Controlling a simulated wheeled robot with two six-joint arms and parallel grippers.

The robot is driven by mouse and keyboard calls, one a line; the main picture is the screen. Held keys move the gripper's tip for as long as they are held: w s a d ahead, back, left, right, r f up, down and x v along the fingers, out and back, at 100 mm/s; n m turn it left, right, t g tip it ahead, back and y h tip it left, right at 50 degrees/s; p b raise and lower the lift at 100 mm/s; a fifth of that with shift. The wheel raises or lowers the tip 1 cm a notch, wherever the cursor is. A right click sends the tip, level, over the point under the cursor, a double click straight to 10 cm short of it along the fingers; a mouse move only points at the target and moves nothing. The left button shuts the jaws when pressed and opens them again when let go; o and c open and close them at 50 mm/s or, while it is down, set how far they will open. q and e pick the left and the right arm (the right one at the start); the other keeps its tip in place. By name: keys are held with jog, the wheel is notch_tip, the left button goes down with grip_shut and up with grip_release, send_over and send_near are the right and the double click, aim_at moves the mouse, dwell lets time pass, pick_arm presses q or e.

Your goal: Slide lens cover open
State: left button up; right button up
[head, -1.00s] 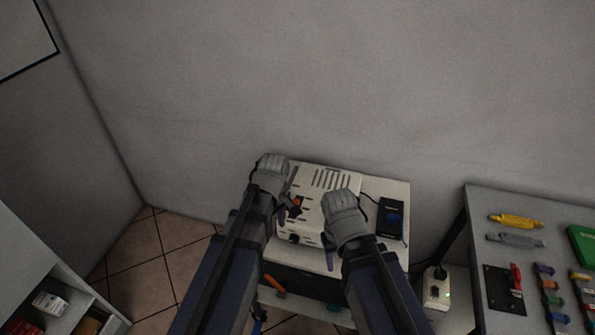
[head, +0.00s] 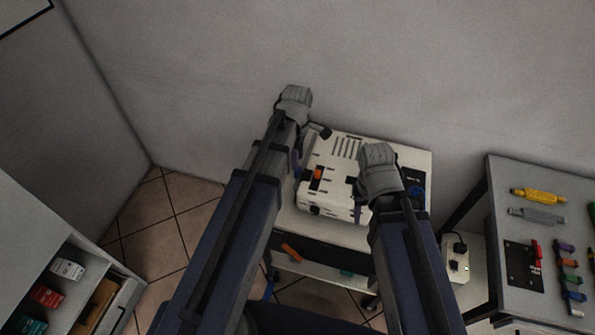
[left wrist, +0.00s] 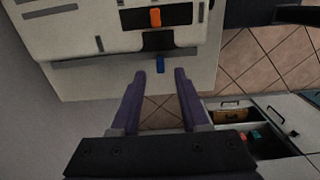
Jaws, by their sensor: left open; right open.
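A white projector (head: 335,187) with dark slots sits on a small cart, its dark round lens (head: 314,210) at the front. An orange tab (head: 316,175) lies in a dark recess on its top left; it also shows in the left wrist view (left wrist: 155,17). A blue tab (left wrist: 160,63) shows at the projector's near edge in that view, between my open fingertips but seemingly beyond them. My left gripper (head: 308,146) is open and empty at the projector's left rear. My right gripper (head: 362,203) is open at the projector's right side, hiding part of it. I cannot tell which part is the lens cover.
A black box with a blue dial (head: 416,193) stands on the cart, right of the projector. A grey workbench (head: 500,185) with tools is at the right, a white power box (head: 457,262) beside it. An open shelf (head: 50,235) stands at the left. The wall is close behind the cart.

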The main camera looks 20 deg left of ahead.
aim_at(297, 178)
pick_arm(q)
notch_tip(297, 178, down, 6)
jog(key=b, duration=0.4)
jog(key=shift+r+b, duration=0.25)
jog(key=shift+b, duration=0.05)
grip_shut()
dwell(1.0)
